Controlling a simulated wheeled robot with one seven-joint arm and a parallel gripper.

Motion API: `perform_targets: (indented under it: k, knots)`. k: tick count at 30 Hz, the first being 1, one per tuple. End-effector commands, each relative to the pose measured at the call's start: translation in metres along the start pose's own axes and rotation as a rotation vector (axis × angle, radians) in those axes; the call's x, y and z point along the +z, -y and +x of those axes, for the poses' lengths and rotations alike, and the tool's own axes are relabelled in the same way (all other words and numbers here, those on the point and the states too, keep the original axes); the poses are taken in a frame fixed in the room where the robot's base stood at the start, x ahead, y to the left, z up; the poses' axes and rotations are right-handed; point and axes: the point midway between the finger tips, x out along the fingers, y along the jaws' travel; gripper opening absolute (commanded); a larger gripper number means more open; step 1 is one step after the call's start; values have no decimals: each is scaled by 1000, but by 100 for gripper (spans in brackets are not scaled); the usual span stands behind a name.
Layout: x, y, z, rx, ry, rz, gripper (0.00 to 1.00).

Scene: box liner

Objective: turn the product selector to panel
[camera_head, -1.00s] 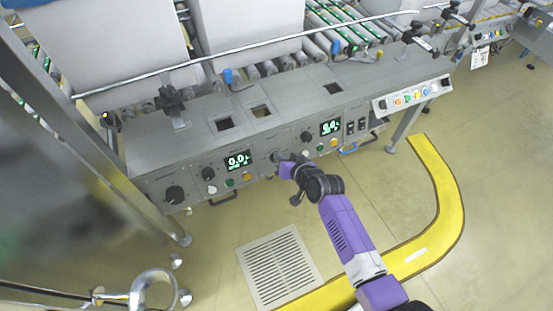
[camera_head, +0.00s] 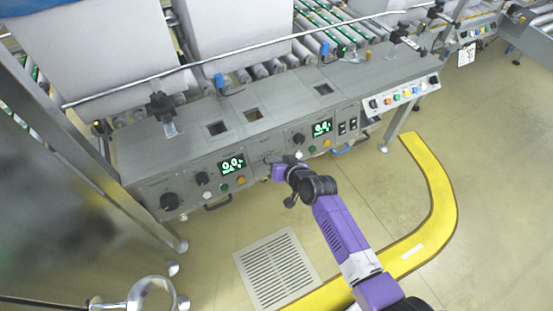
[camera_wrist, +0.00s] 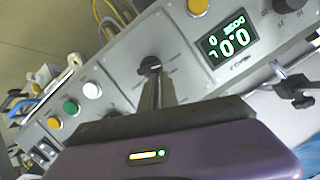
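The product selector is a black rotary knob (camera_wrist: 149,63) on the grey panel, with small printed marks around it that are too small to read. In the wrist view, my gripper (camera_wrist: 153,80) reaches up to it, its dark fingers close together at the knob and appearing shut on it. The fingers hide the knob's near side, and which mark it points to cannot be read. In the head view, my gripper (camera_head: 275,170) is at the front of the console between the two displays and largely covers the selector.
The grey console (camera_head: 190,150) carries a left display (camera_head: 232,164) and a right display (camera_head: 322,128). In the wrist view, white (camera_wrist: 92,90), green (camera_wrist: 70,108) and orange (camera_wrist: 54,123) buttons sit left of the knob. A black handle (camera_head: 217,201) juts below the console. The floor in front is open.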

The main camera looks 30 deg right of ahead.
Motion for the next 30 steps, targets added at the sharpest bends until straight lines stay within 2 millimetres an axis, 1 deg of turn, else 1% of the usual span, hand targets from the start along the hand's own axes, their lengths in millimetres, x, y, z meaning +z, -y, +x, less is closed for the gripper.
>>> perform_targets:
  k: [1, 14, 17, 23, 25, 30]
  knots:
    - [15, 3, 0, -4, 33, -1, 0]
    - [-2, 7, -8, -1, 23, 0, 0]
    - [-9, 10, -10, -2, 22, -1, 0]
    - [-33, 23, -19, -5, 34, -3, 0]
    - [-28, 21, -32, -4, 36, -2, 0]
    - [-29, 21, -68, -4, 33, -2, 0]
